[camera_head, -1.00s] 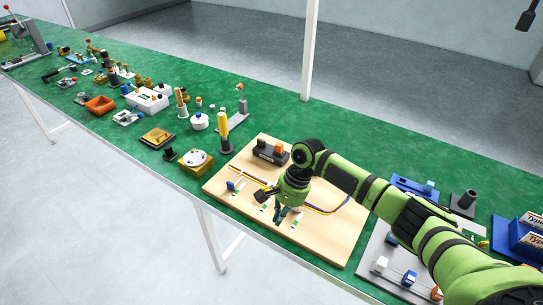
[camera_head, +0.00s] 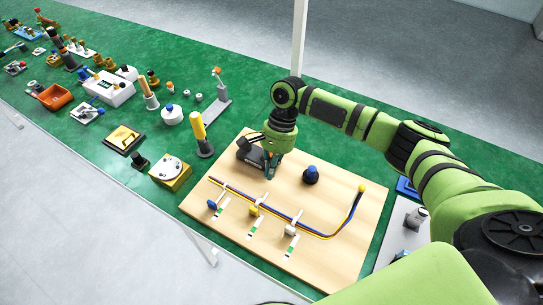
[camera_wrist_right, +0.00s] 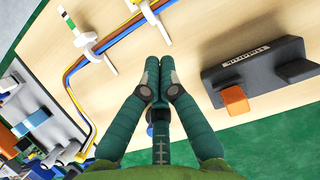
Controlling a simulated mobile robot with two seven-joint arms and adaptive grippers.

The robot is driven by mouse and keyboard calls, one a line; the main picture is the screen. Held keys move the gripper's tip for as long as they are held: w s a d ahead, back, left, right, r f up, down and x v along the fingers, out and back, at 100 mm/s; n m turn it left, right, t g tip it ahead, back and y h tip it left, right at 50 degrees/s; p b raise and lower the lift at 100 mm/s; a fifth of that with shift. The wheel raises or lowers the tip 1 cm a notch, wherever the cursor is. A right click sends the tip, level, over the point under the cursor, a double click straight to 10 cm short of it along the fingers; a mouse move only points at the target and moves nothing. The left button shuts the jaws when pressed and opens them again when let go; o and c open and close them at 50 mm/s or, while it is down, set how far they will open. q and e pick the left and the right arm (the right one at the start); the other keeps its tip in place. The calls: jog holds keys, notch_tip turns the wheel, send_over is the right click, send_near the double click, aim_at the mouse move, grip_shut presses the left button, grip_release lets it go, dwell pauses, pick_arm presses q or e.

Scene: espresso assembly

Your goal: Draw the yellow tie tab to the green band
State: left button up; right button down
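The yellow tie tab (camera_head: 253,211) sits on the wooden board (camera_head: 345,255), at the middle of three cable ties, beside the cable bundle (camera_head: 285,216). The green band (camera_head: 260,222) is on the white strip near it, toward the board's front edge. Tab and band look a little apart. My right gripper (camera_head: 269,176) is behind the ties, by the black block. In the right wrist view its fingertips (camera_wrist_right: 158,63) meet, with nothing visible between them. The yellow tab is not clear in that view. My left gripper is not in view.
A blue tie tab (camera_head: 212,204) and a white tie tab (camera_head: 290,231) flank the yellow one. A black block (camera_head: 248,152) with an orange piece (camera_wrist_right: 235,99) stands close to my right gripper. A blue-topped black knob (camera_head: 311,175) stands right of it.

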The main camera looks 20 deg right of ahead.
aim_at(258, 203)
jog(key=x, duration=0.4)
jog(key=shift+w+d+p, duration=0.1)
jog(key=shift+w+p, duration=0.1)
jog(key=shift+p, duration=0.1)
jog(key=s+a+p, duration=0.2)
jog(key=shift+a+f, duration=0.25)
jog(key=shift+f, duration=0.05)
jog(key=shift+s+a, duration=0.15)
jog(key=shift+a, duration=0.15)
jog(key=shift+s+a+f, duration=0.1)
jog(key=shift+a+f, duration=0.05)
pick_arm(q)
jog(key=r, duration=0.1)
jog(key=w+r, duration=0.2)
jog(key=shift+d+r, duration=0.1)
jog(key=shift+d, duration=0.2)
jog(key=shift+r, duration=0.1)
